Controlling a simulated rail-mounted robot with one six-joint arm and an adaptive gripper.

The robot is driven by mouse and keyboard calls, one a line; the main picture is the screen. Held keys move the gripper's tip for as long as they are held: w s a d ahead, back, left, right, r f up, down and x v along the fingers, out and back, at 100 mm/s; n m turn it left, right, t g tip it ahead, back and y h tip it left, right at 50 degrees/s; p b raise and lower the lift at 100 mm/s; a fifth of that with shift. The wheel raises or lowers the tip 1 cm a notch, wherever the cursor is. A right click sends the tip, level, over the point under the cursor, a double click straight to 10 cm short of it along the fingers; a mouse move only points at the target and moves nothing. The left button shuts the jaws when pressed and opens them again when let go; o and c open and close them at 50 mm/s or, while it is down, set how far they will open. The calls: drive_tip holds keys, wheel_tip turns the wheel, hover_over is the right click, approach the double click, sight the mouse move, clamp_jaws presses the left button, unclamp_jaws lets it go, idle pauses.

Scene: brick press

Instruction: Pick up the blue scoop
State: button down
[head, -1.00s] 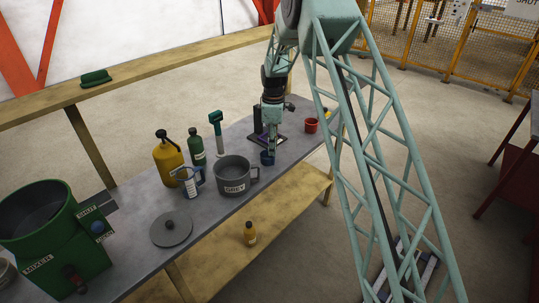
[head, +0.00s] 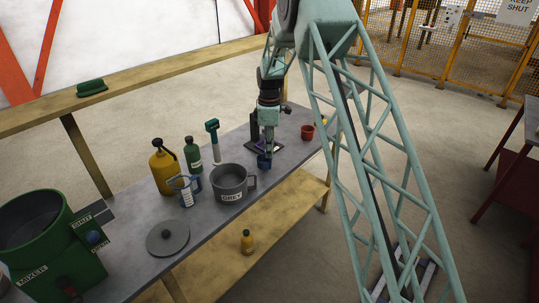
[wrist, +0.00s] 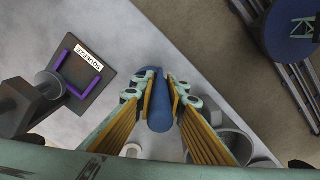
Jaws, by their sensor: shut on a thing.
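The blue scoop (head: 264,162) is at the far part of the grey table, behind the grey pot, with my gripper (head: 268,149) right above it. In the wrist view its blue handle (wrist: 160,100) lies lengthwise between the two yellow-padded fingers of my gripper (wrist: 161,80). The fingers are shut on the handle from both sides. The fingers and arm hide part of the scoop in the head view. I cannot tell whether its bottom touches the table.
The grey pot (head: 231,183) stands close in front, and a red cup (head: 307,132) behind to the right. A dark plate with a purple bracket (wrist: 84,72) is beside my gripper. Bottles (head: 164,168), a green-handled tool (head: 213,140), a lid (head: 168,237) and a green mixer (head: 55,240) are further left.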

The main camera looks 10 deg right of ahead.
drive_tip(key=shift+r, duration=0.65)
drive_tip(key=s+a+r, duration=0.1)
drive_tip(key=s, duration=1.5)
drive_tip(key=shift+r+b, duration=0.15)
drive_tip(key=shift+b, duration=0.3)
drive_tip(key=shift+a, duration=0.1)
drive_tip(key=c, duration=3.2)
unclamp_jaws()
clamp_jaws()
drive_tip(key=shift+w+r+m, duration=0.1)
drive_tip(key=shift+r+m, duration=0.05)
drive_tip(key=shift+m, duration=0.15)
